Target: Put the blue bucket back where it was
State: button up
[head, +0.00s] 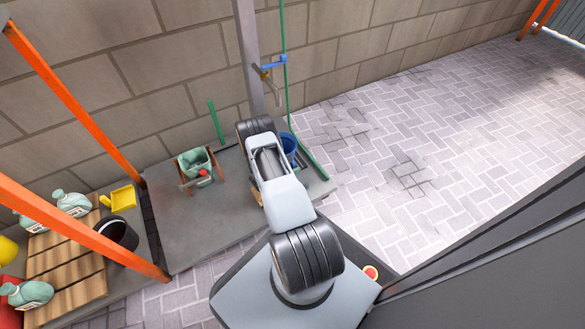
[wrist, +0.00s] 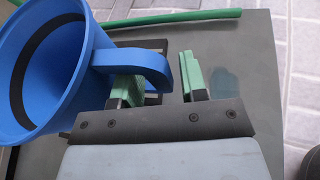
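The blue bucket (wrist: 50,70) fills the left of the wrist view, with a dark band inside it. Its handle (wrist: 163,72) points right, between my fingers. My gripper (wrist: 160,85) has green-padded fingers spread apart. The left finger is partly covered by the handle and appears to be within its loop; the right finger is outside, with a gap. In the head view the bucket (head: 289,147) is by the wall beneath the tap (head: 268,72), partly hidden by my arm. My fingertips are hidden there.
A grey slab (head: 205,235) lies along the wall. A green hose (head: 312,160) runs down beside the bucket. A small stand (head: 196,165) with a green container is to the left. A black bucket (head: 117,233), wooden pallet (head: 70,270) and orange posts are further left. Paving at right is clear.

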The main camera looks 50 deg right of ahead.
jog(key=shift+a+r, duration=0.1)
jog(key=shift+r, duration=0.1)
jog(key=p+v, duration=0.5)
jog(key=v, duration=0.7)
jog(key=a+r+m+g+y, duration=0.1)
jog(key=a+r+m+y, duration=0.3)
jog(key=r, duration=0.8)
jog(key=a+r+m+g+y, duration=0.1)
jog(key=a+r+m, duration=0.3)
jog(key=r, duration=0.7)
jog(key=s+a+r+m+t+y, duration=0.3)
jog(key=s+a+r+m+y, duration=0.1)
jog(key=a+r, duration=0.3)
jog(key=s+a+r+m+t+y, duration=0.3)
jog(key=s+a+r, duration=0.4)
jog(key=r, duration=0.3)
jog(key=shift+a+m+y, duration=0.3)
jog(key=shift+m+y, duration=0.2)
jog(key=shift+y, duration=0.3)
jog(key=shift+w+r, duration=0.1)
